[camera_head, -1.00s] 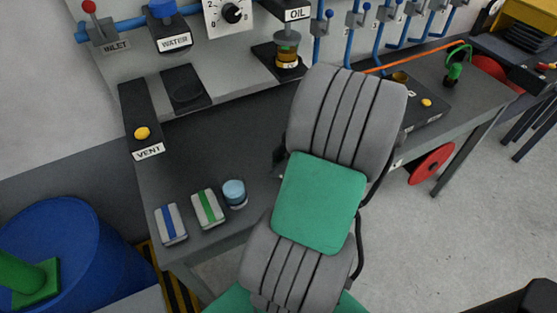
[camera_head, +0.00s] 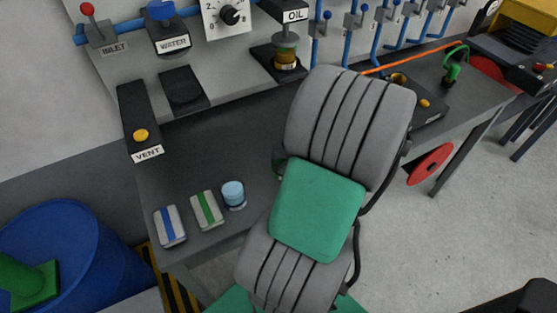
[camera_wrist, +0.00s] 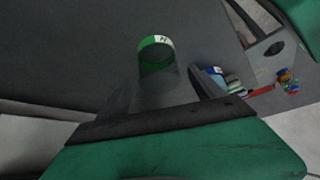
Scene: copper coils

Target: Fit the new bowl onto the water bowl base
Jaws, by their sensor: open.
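In the wrist view a green-rimmed round cup (camera_wrist: 156,52) with a white label patch lies ahead of my gripper (camera_wrist: 180,88); it looks like the new bowl, but its label is not readable. My gripper is open; I cannot tell whether the fingers touch the cup. In the head view my grey and green arm covers the gripper, and only a dark green edge (camera_head: 279,161) shows beside it.
Two striped packets, blue (camera_head: 170,226) and green (camera_head: 207,210), and a light-blue jar (camera_head: 233,194) stand at the bench's front left. A VENT block (camera_head: 140,120) and black pad (camera_head: 183,90) lie behind. The OIL unit (camera_head: 286,52) is at the back. A blue drum (camera_head: 60,240) stands left.

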